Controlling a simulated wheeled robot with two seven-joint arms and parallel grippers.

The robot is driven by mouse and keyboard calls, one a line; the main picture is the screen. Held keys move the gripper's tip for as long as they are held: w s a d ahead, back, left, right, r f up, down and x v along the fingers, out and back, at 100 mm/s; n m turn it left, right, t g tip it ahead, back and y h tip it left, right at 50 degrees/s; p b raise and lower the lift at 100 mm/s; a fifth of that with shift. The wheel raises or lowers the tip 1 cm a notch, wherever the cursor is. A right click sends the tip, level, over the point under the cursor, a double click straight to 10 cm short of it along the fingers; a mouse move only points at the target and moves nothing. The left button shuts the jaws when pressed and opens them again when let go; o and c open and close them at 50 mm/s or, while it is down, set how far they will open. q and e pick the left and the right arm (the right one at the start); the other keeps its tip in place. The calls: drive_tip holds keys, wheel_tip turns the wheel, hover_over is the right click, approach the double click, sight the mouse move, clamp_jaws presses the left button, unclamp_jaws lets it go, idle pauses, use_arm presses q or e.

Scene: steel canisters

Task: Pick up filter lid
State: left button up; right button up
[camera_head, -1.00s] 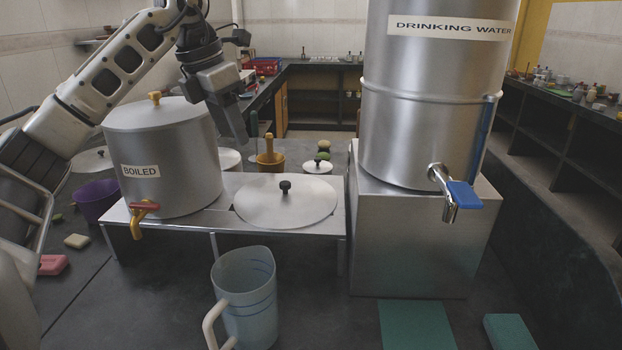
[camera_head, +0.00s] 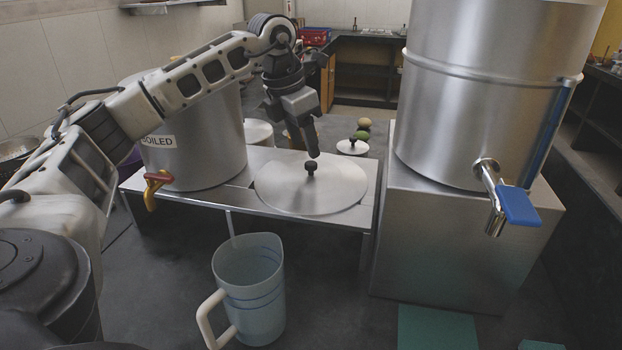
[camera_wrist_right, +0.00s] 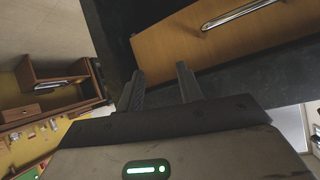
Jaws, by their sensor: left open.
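The filter lid (camera_head: 285,190), a round flat steel disc with a black knob (camera_head: 310,168), lies on the low steel stand between the BOILED canister and the large drinking water canister. My left gripper (camera_head: 312,152) points down right above the knob, its fingertips close to it. It is open, though its fingers overlap from this side; I cannot tell whether they touch the knob. My right gripper (camera_wrist_right: 160,90) shows in the right wrist view with its two fingers apart and nothing between them. It is away from the lid.
The steel stand (camera_head: 232,202) carries the BOILED canister (camera_head: 205,135), partly hidden by my left arm. The drinking water canister (camera_head: 480,110) stands on a steel box (camera_head: 450,240) at the right. A blue jug (camera_head: 250,290) stands in front. A smaller lid (camera_head: 352,147) lies behind.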

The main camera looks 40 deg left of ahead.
sight(311, 163)
use_arm(q)
drive_tip(key=x, duration=0.5)
drive_tip(key=shift+s+d, duration=0.1)
drive_tip(key=shift+d, duration=0.05)
clamp_jaws()
drive_tip(key=shift+r, duration=0.1)
